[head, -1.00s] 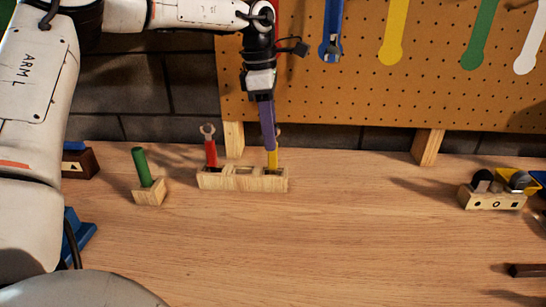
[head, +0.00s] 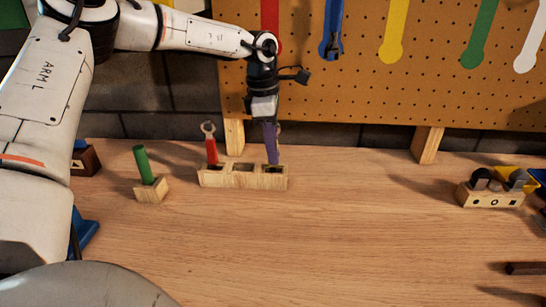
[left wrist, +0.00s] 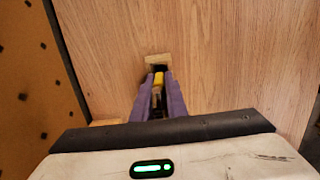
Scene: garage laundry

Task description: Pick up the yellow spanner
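The yellow spanner (left wrist: 158,79) stands upright in the right slot of a wooden holder block (head: 242,181). In the head view my left gripper (head: 273,160) hides nearly all of it. The gripper points down, with its purple fingertips at the mouth of that slot. In the left wrist view the fingers (left wrist: 159,76) lie on either side of the yellow handle, with a narrow gap still showing, so they look open around it. The holder's middle slot is empty. My right gripper is not in view.
A red spanner (head: 211,144) stands in the holder's left slot. A green handle (head: 143,164) stands in a small block (head: 151,190) to the left. A pegboard (head: 380,95) rises behind. Another block (head: 491,200) with dark-topped items is at right. The bench front is clear.

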